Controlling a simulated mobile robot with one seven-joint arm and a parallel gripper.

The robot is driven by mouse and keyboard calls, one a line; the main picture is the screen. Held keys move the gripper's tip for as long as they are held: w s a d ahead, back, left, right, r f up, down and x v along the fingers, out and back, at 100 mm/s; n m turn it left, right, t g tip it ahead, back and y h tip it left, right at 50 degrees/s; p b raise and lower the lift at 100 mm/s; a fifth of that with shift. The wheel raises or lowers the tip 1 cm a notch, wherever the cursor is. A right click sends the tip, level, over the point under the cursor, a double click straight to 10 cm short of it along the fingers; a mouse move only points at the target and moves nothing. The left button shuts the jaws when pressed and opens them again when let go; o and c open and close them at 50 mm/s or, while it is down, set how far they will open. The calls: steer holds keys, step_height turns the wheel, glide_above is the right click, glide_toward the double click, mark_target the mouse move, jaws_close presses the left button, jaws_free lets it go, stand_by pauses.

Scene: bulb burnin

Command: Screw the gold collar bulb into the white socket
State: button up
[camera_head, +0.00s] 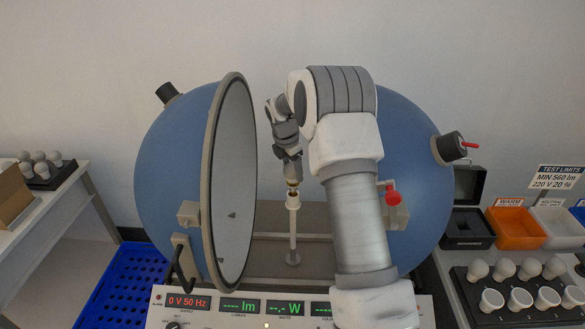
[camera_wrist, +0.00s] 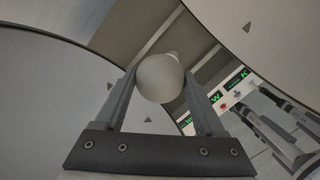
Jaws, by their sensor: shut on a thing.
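My gripper (camera_head: 291,168) points down inside the opened blue sphere. In the wrist view it (camera_wrist: 160,95) is shut on the white globe of a bulb (camera_wrist: 160,78). In the head view a gold collar (camera_head: 293,184) shows just under the fingertips, and the globe is hidden by the fingers. The white socket (camera_head: 293,201) tops a thin white post standing in the sphere. The collar is in line with the socket and at its mouth; I cannot tell how deep it sits. In the wrist view the globe hides the socket's mouth.
The sphere's round door (camera_head: 232,180) stands open left of my gripper. A meter panel (camera_head: 245,307) lies in front. At right are a tray of bulbs and white cups (camera_head: 510,318), an orange bin (camera_head: 516,229) and a black box (camera_head: 467,229). A blue crate (camera_head: 128,280) is at lower left.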

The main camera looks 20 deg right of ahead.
steer(key=shift+f+b, duration=0.6)
steer(key=shift+f, duration=0.5)
steer(key=o, duration=1.3)
steer(key=shift+r, duration=0.15)
